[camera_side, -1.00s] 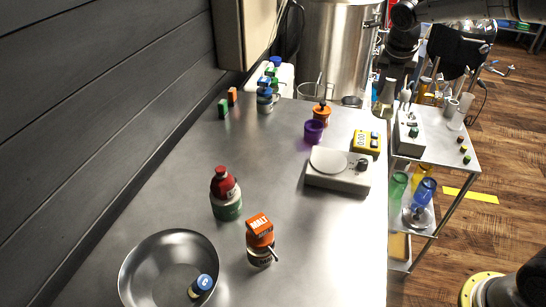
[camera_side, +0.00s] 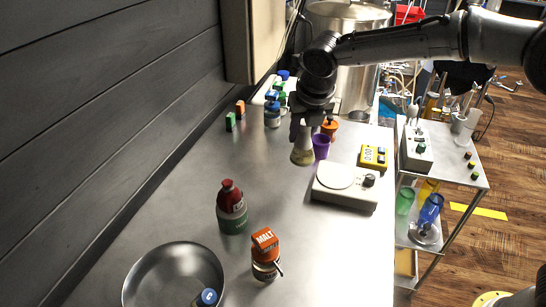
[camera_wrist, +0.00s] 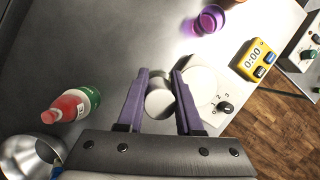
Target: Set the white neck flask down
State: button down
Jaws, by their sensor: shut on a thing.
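My gripper (camera_side: 301,134) is shut on the white neck flask (camera_side: 302,156), over the steel table (camera_side: 285,235). In the wrist view, the flask's pale round top (camera_wrist: 160,102) shows between the two purple fingers of my gripper (camera_wrist: 160,73).
A red-and-green bottle (camera_side: 231,208), a malt jar (camera_side: 265,257) and a steel bowl (camera_side: 150,275) stand nearer. The table's middle is clear.

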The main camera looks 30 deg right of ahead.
jog(key=shift+w+a+f, duration=0.45)
jog(key=shift+w+f, duration=1)
jog(key=shift+f, duration=0.3)
jog(key=shift+w+a+f, duration=0.45)
jog(key=shift+w+f, duration=1.05)
jog(key=shift+f, duration=0.3)
jog(key=shift+w+a+f, duration=0.45)
jog(key=shift+w+f, duration=1)
jog(key=shift+f, duration=0.3)
jog(key=shift+f, duration=0.15)
jog(key=c, duration=0.6)
grip_release()
jog(key=shift+f, duration=0.1)
jog(key=shift+o, duration=0.2)
jog(key=v, duration=1.2)
jog(key=shift+r, duration=0.2)
